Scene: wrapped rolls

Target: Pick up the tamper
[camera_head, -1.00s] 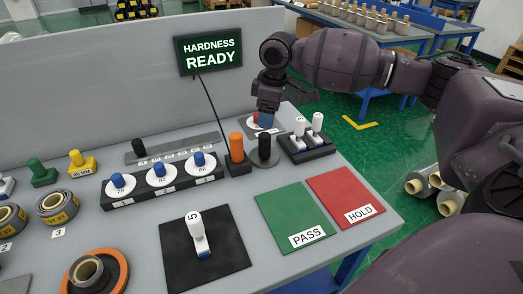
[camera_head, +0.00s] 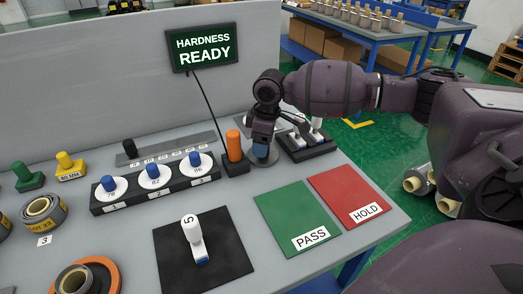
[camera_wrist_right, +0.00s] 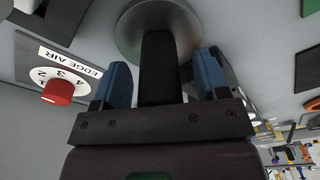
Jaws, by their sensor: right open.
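The tamper (camera_head: 270,161) has a round grey metal base and a black upright handle. It stands on the grey bench beside the orange-handled piece. In the head view my right gripper (camera_head: 261,151) is low over it and hides most of its handle. In the right wrist view the tamper's metal base (camera_wrist_right: 158,28) is at the top, and its black handle lies between the two blue fingertips of my right gripper (camera_wrist_right: 161,83). The jaws are open, with a gap visible on each side of the handle. My left gripper is not in view.
The orange-handled piece (camera_head: 234,146) stands close left of the gripper. A black stand with white pieces (camera_head: 305,145) is close right. A rack of blue-knobbed discs (camera_head: 155,190) lies left. The green PASS mat (camera_head: 290,215) and red HOLD mat (camera_head: 340,190) are empty.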

